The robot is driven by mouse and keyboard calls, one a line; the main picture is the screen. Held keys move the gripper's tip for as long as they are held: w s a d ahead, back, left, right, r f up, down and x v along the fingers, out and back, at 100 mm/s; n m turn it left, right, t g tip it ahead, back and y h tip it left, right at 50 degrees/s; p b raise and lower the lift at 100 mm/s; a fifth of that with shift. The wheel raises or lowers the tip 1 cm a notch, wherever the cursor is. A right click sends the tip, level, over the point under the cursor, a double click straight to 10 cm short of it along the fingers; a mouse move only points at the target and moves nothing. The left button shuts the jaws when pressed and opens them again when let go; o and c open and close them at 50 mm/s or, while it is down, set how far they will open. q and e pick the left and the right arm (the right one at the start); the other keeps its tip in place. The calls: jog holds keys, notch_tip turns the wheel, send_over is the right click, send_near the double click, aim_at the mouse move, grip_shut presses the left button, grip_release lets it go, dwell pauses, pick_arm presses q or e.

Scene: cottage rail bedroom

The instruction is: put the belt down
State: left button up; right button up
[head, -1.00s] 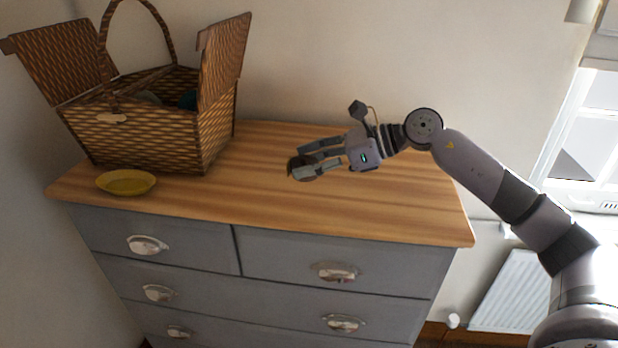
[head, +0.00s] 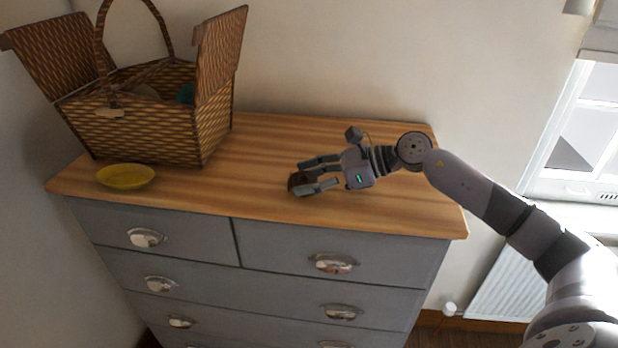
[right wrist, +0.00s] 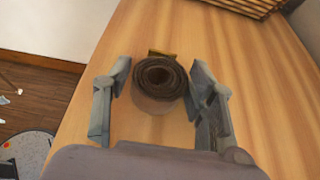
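The belt (head: 297,182) is a dark brown coil on the wooden top of the grey dresser (head: 250,195), right of the middle. In the right wrist view the coiled belt (right wrist: 158,77) sits between the two fingertips, with a narrow gap on each side, and appears to rest on the wood. My right gripper (head: 312,175) is open around it, low over the dresser top; its spread fingers also show in the right wrist view (right wrist: 162,82). My left gripper is not in view.
A wicker basket (head: 150,135) with raised lids stands at the back left of the dresser, holding partly hidden items. A yellow bowl (head: 126,177) is at the front left. The wood between basket and belt is clear. A window (head: 590,130) is at the right.

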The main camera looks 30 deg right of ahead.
jog(key=o, duration=0.3)
jog(key=shift+o, duration=0.2)
jog(key=shift+r, duration=0.1)
jog(key=shift+r, duration=0.15)
jog(key=shift+s+d, duration=0.1)
jog(key=shift+d, duration=0.15)
jog(key=b+v, duration=0.2)
jog(key=v, duration=0.1)
jog(key=b+v, duration=0.6)
jog(key=shift+s+d, duration=0.35)
jog(key=shift+s+d+r+b, duration=0.2)
jog(key=shift+d+b, duration=0.1)
jog(key=shift+b, duration=0.25)
jog(key=shift+s+d+r, duration=0.15)
jog(key=shift+s+r, duration=0.05)
jog(key=shift+r, duration=0.15)
